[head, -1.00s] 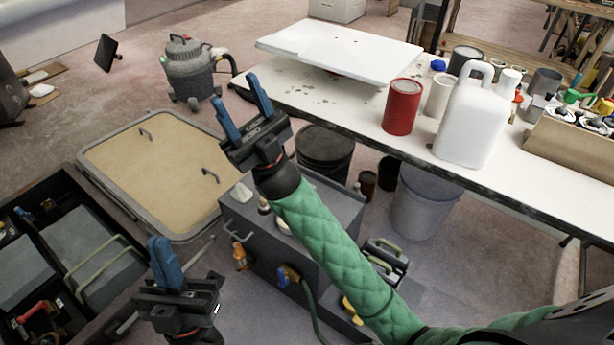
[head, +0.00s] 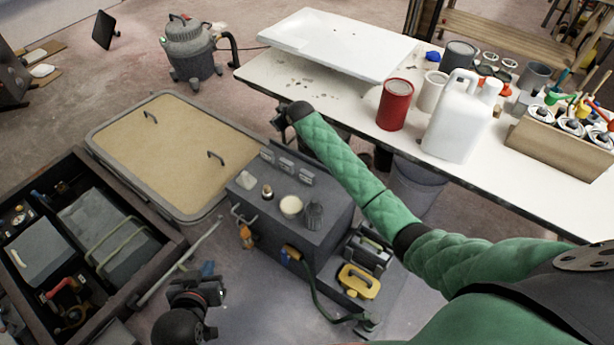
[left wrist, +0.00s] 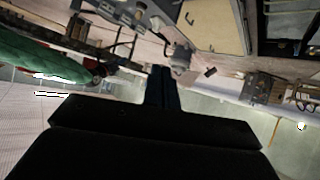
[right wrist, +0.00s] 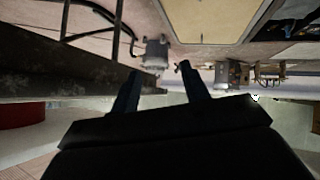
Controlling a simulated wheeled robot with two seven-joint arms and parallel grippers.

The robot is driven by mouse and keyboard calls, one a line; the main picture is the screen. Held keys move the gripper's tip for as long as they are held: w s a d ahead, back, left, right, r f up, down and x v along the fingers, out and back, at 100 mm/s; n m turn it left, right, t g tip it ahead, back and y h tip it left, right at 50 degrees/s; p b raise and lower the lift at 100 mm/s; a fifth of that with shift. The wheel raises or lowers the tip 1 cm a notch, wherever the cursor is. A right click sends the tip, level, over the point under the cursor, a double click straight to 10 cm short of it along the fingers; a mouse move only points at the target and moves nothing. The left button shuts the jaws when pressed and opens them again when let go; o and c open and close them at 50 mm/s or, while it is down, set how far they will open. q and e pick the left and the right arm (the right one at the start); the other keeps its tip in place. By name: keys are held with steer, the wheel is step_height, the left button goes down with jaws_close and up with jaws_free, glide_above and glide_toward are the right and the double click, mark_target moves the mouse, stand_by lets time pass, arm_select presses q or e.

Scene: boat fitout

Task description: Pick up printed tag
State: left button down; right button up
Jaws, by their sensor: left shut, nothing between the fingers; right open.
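I cannot make out a printed tag for certain in any view. My left gripper (head: 207,270) is low at the left in the head view, between the black toolbox and the grey cabinet. Its blue fingers are together and empty in the left wrist view (left wrist: 161,75). My right gripper (head: 279,122) is by the worktable's near edge in the head view, its fingers mostly hidden behind its wrist. In the right wrist view it (right wrist: 160,84) is open, with nothing between its blue fingers.
The white worktable (head: 350,112) holds a white panel (head: 335,42), red can (head: 394,104), white jug (head: 460,122) and cardboard box (head: 560,152). A grey cabinet (head: 320,245) stands below. The toolbox (head: 165,240), tan hatch panel (head: 180,150) and vacuum (head: 190,52) are on the left.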

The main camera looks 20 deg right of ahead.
steer(key=s+d+f+g+h, duration=0.1)
steer(key=s+d+f+g, duration=0.3)
steer(key=f, duration=0.4)
steer(key=g+h, duration=0.1)
steer(key=g, duration=0.4)
glide_above(307, 173)
steer(key=w, duration=0.1)
steer(key=shift+n, duration=0.3)
step_height(307, 173, down, 4)
steer(key=shift+a+f, duration=0.15)
steer(key=shift+s+f+g+h, duration=0.15)
steer(key=shift+s+g+h, duration=0.15)
steer(key=shift+s+g, duration=0.15)
step_height(307, 173, down, 2)
steer(key=shift+s+f, duration=0.1)
step_height(307, 173, down, 4)
steer(key=shift+p, duration=0.65)
steer(key=shift+f, duration=0.65)
arm_select(q)
steer(key=s+a+f+g+y, duration=0.1)
steer(key=s+f+g, duration=0.2)
steer(key=s, duration=0.3)
steer(key=s+a+f+g+y, duration=0.1)
steer(key=s+a+f+g, duration=0.1)
steer(key=s+f+g, duration=0.2)
steer(key=shift+s+a+f+g, duration=0.15)
steer(key=shift+s+f+g, duration=0.15)
steer(key=shift+s+g, duration=0.9)
arm_select(e)
steer(key=shift+c, duration=0.3)
